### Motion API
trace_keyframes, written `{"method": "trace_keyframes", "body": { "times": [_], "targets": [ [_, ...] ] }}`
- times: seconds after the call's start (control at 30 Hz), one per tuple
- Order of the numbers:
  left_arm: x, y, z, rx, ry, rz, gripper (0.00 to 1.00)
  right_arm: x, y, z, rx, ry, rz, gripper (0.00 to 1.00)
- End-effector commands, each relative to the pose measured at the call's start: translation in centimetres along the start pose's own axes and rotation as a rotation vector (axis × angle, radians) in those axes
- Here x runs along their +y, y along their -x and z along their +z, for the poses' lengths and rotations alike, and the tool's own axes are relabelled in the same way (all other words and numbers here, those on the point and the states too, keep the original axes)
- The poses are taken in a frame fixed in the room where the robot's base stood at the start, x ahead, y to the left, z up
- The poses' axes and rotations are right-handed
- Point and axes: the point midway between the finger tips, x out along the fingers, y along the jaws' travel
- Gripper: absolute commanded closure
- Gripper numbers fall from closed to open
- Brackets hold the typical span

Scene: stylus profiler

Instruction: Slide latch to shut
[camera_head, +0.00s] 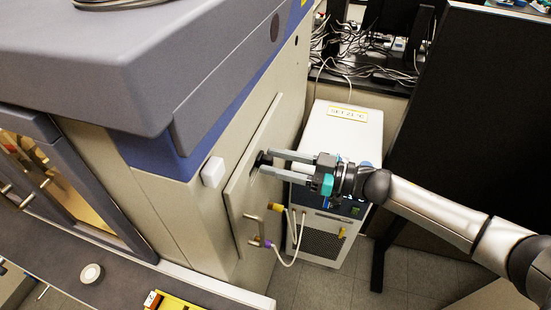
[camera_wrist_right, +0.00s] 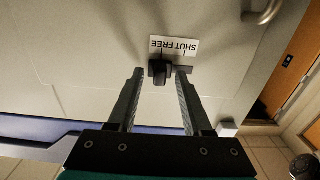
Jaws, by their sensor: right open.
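The latch is a small black knob (camera_wrist_right: 159,74) on the light panel door, below a white label (camera_wrist_right: 174,47) reading SHUT and FREE upside down in the wrist view. FREE is at the left and SHUT at the right there. The knob sits toward the FREE side, with dark slot showing to its right. My right gripper (camera_wrist_right: 160,77) is open, its two fingers on either side of the knob; I cannot tell whether either touches it. In the head view the right gripper (camera_head: 262,162) reaches the door from the right, and its fingertips partly hide the latch. My left gripper is not seen.
The door (camera_head: 245,195) has a metal handle (camera_head: 250,225) below the latch. A white-topped unit (camera_head: 345,130) with hoses stands close under my right arm. A dark partition (camera_head: 470,120) is at the right. A small white box (camera_head: 213,171) sticks out left of the door.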

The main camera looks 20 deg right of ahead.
Motion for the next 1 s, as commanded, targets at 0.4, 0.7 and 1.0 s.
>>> {"method": "trace_keyframes", "body": {
  "times": [0.4,0.7,1.0],
  "targets": [
    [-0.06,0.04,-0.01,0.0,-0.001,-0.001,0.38,0.01,-0.39,0.02,-0.001,0.001,0.0,0.58],
    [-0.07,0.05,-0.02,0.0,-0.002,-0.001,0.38,0.01,-0.37,0.02,-0.001,0.0,0.0,0.92],
    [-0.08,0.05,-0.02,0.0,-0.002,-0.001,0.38,0.01,-0.36,0.01,-0.001,0.0,0.0,1.0]
  ]
}}
